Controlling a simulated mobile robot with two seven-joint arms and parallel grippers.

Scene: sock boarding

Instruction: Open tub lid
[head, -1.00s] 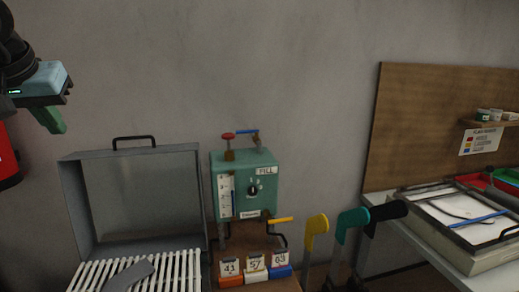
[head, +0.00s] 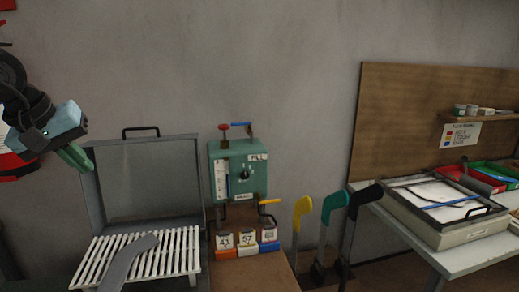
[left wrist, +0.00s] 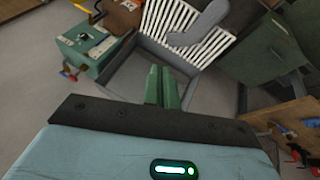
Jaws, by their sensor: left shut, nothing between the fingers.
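The grey tub stands at the lower left of the head view, its lid (head: 160,180) upright at the back with a black handle (head: 141,129) on its top edge. White slats (head: 180,254) lie in front of the lid, with a grey curved board (head: 128,262) on them. My left gripper (head: 78,159) has its green fingers shut and empty, by the lid's upper left corner; whether they touch it I cannot tell. In the left wrist view the closed fingers (left wrist: 162,88) point towards the lid and the slats (left wrist: 186,30). My right gripper is not in view.
A green fill box (head: 238,170) with a dial and valve handles stands right of the lid. Number tags (head: 246,240) are below it. Yellow, teal and black curved boards (head: 325,215) stand further right. A framed tray (head: 445,215) rests on the right-hand table.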

